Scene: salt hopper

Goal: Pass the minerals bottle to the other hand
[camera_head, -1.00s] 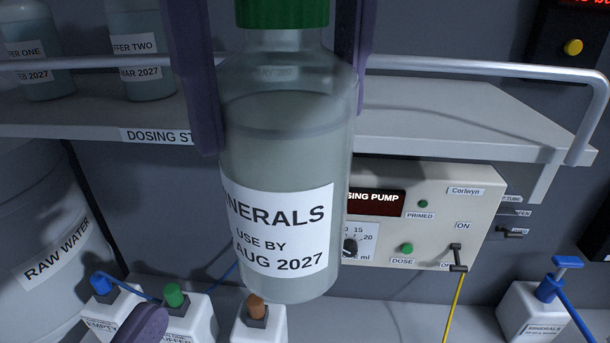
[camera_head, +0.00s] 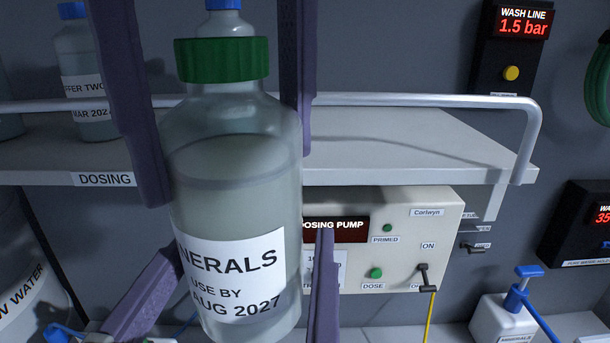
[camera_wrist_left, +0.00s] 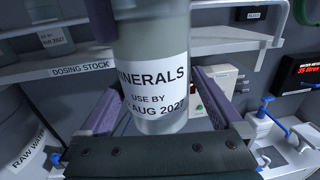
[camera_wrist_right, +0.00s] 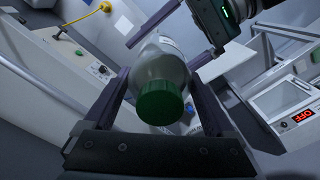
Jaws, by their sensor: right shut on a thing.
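The minerals bottle (camera_head: 235,160) is clear with a green cap and a white label, and hangs upright in front of the shelf. My right gripper (camera_head: 230,172) reaches down from above and is shut on its upper body. In the right wrist view the green cap (camera_wrist_right: 160,102) faces the camera between the fingers. My left gripper (camera_head: 248,246) comes up from below, open, with one finger on each side of the bottle's lower part. The left wrist view shows the bottle (camera_wrist_left: 150,60) between those fingers; a gap shows at the right finger, and contact at the left one is unclear.
Behind is a shelf (camera_head: 400,140) with a metal rail (camera_head: 400,98) and a buffer bottle (camera_head: 85,75). Below it stands the dosing pump (camera_head: 440,215). A white jug with a blue top (camera_head: 500,318) stands at the lower right. A raw water tank (camera_head: 15,285) is at left.

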